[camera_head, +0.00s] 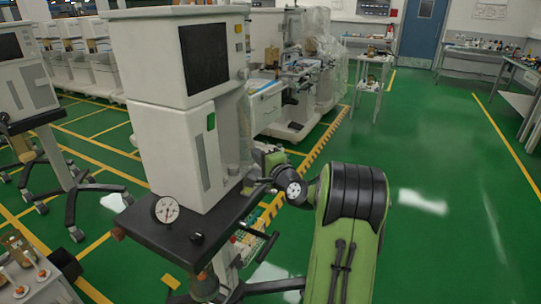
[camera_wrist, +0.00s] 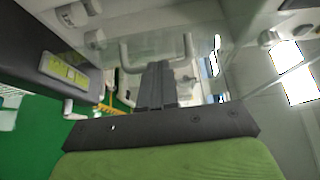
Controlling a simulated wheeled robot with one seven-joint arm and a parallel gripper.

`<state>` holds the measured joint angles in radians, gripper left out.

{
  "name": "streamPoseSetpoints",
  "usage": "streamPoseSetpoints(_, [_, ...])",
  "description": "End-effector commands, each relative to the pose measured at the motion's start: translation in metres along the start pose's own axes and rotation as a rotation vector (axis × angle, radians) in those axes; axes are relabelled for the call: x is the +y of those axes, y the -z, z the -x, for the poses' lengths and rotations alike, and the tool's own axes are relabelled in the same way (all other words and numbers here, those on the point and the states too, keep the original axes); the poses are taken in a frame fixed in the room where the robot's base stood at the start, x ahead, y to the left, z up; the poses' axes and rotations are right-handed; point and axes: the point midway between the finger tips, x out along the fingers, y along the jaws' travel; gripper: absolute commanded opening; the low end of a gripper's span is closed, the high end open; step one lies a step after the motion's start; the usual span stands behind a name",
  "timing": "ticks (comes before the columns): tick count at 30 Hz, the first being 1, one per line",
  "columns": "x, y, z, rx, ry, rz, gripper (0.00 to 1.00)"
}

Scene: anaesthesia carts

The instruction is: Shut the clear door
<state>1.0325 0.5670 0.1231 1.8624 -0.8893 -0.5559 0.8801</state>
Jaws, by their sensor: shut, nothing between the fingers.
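The anaesthesia cart (camera_head: 160,75) stands at the centre left in the head view, a white body with a dark screen. In the wrist view, a clear panel (camera_wrist: 202,50), which looks like the clear door, is near my fingers, with a pale bar handle (camera_wrist: 128,58). How far the door stands open I cannot tell. My gripper (camera_wrist: 157,70) is shut and empty, its dark fingers pointing toward the panel and handle. Whether they touch is unclear. In the head view my arm reaches to the cart's right side, and the fingertips are hard to make out.
The cart's dark shelf (camera_head: 165,238) with a round gauge (camera_head: 167,209) juts out in front. Another cart (camera_head: 25,85) stands at the left. More machines (camera_head: 270,100) stand behind. The green floor (camera_head: 440,190) at the right is open.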

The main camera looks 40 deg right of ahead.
Motion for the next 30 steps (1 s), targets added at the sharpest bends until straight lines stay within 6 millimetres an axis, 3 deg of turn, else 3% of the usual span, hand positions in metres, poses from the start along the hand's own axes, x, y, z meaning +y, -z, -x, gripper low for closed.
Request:
streamPoseSetpoints(3, [-0.001,-0.017,-0.007,-0.005,0.000,0.000,0.00])
streamPoseSetpoints(12, [-0.002,-0.043,-0.022,-0.003,0.000,0.000,0.00])
streamPoseSetpoints(30, [-0.001,-0.052,-0.029,-0.001,0.001,0.000,0.00])
